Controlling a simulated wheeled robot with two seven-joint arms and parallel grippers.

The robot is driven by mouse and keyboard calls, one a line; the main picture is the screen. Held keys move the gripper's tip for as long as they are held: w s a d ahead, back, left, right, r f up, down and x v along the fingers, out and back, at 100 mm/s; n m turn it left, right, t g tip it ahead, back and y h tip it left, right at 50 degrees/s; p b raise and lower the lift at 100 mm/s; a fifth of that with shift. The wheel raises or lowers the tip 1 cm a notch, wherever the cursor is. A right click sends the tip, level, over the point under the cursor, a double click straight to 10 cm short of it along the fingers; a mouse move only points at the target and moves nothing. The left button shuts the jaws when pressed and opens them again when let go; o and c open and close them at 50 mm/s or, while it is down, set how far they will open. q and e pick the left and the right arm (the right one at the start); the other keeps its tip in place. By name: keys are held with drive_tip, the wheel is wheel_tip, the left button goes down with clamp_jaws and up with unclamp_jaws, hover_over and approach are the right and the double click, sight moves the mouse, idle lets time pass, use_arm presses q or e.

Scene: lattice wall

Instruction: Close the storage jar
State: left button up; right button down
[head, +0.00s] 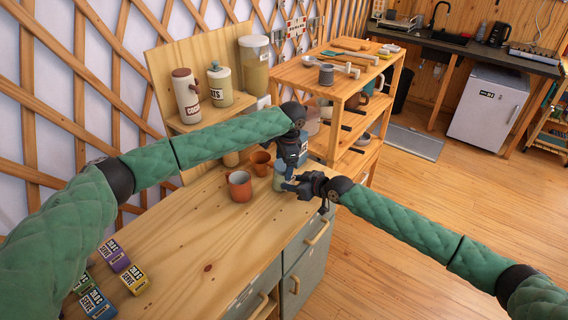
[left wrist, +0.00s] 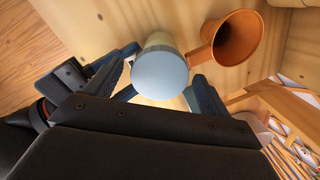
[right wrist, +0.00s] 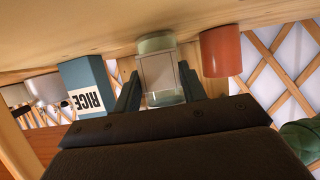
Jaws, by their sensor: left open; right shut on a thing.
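The storage jar stands upright on the wooden counter, mostly hidden behind my grippers in the head view (head: 279,183). In the right wrist view its clear body (right wrist: 157,72) sits between the fingers, with pale green at its base. In the left wrist view a pale blue round top (left wrist: 160,76) covers it from above; I cannot tell whether this lid is fully seated. My right gripper (head: 287,184) is shut on the jar from the side. My left gripper (head: 289,172) is open above the jar, its fingers on either side of the top.
Colourful small boxes (head: 113,255) lie at the counter's near left. Canisters (head: 187,97) stand on a shelf behind. The counter's middle is clear.

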use_arm(q)
drive_tip(key=shift+s+d+r, duration=0.1)
drive_tip(key=shift+d+r, duration=0.05)
drive_tip(key=shift+r, duration=1)
drive_tip(key=shift+s+d+r, duration=0.1)
drive_tip(key=shift+r, duration=1)
drive_tip(key=shift+c, duration=0.5)
